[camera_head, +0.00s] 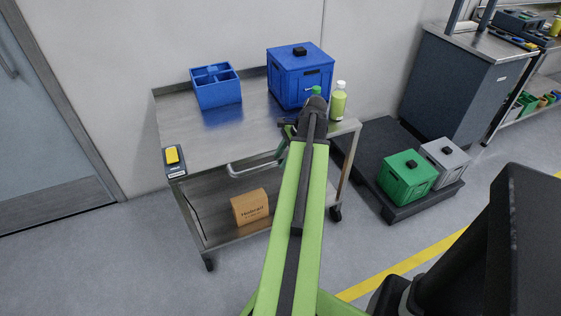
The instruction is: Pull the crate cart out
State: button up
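A steel two-shelf cart (190,130) on casters stands against the wall, left of centre. A blue lidded crate (300,76) sits at the back right of its top. A curved handle (243,172) shows on its front side, partly behind my green arm. A low dark platform (365,150) with a green crate (407,177) and a grey crate (445,160) stands to the right. I cannot tell for certain which is the crate cart. My gripper (287,128) is at the cart's front right edge, mostly hidden by my arm; its opening and any contact are unclear.
The cart top also holds a blue divided caddy (215,87), a yellow-and-dark device (173,160) and a bottle (338,100). A cardboard box (250,207) sits on the lower shelf. A dark cabinet (455,90) stands right. Floor in front is clear.

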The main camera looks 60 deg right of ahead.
grip_shut()
jog(key=shift+d, duration=0.1)
dwell(1.0)
